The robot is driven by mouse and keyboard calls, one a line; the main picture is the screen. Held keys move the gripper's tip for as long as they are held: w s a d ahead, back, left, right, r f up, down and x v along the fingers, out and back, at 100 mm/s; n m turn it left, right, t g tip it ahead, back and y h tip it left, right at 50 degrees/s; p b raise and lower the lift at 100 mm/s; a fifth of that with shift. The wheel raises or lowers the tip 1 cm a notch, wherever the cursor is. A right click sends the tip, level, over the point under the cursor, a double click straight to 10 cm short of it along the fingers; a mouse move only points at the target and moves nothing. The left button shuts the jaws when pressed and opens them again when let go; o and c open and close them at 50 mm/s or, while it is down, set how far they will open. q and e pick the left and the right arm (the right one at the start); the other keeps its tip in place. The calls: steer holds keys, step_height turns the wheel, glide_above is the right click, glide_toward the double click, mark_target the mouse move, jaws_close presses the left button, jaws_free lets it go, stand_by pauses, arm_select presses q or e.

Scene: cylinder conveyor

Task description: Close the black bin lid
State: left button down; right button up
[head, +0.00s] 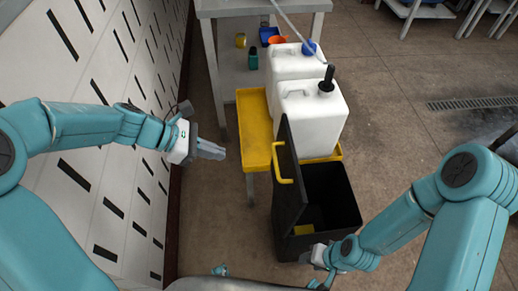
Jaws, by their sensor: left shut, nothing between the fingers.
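The black bin (345,205) stands on the floor right of centre with its top open and its dark inside showing. Its black lid (291,200) stands steeply upright along the bin's left side, with a yellow handle (277,168) on its left face. My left gripper (222,151) is shut and empty, left of the lid and handle and apart from them. My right gripper (309,256) is at the bin's near edge, low in the view. Its fingers are too small and hidden to tell their state or whether they touch the bin.
White jugs (312,120) stand on a yellow stand just behind the bin, and a yellow tray (255,125) sticks out to its left. A grey table (232,8) stands behind. A slotted white wall (110,170) runs along the left. Floor (400,120) is clear at right.

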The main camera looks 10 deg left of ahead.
mark_target(278, 180)
arm_select(q)
steer(key=d+r+b+x, duration=0.1)
steer(key=r+b+x, duration=0.1)
steer(key=x, duration=1)
steer(key=shift+w+d+f+b, duration=0.2)
steer(key=shift+w+d+b, duration=0.1)
steer(key=shift+d, duration=0.3)
